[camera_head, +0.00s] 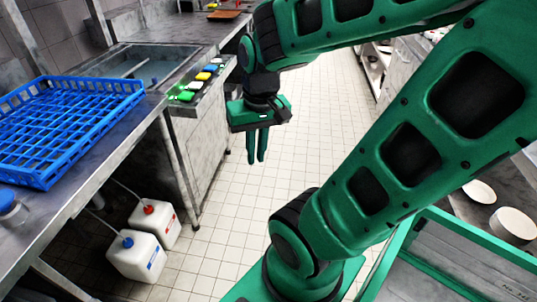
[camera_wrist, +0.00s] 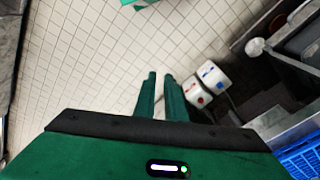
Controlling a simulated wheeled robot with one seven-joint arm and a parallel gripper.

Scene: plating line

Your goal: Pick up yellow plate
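No yellow plate can be made out for certain. A small yellow item (camera_head: 203,76) lies in a row with green, white and blue ones on the ledge beside the sink in the head view; I cannot tell what it is. My gripper (camera_head: 257,160) hangs fingers down over the tiled floor, right of that ledge and apart from it. In the wrist view my gripper (camera_wrist: 160,75) shows a narrow gap between its two fingers, with nothing between them.
A blue rack (camera_head: 45,182) sits on the left metal counter (camera_head: 88,165). A sink (camera_head: 150,68) lies behind it. Two white canisters (camera_head: 136,256) stand on the floor below. White round dishes (camera_head: 512,225) are at the right. The tiled floor (camera_head: 325,110) in the middle is clear.

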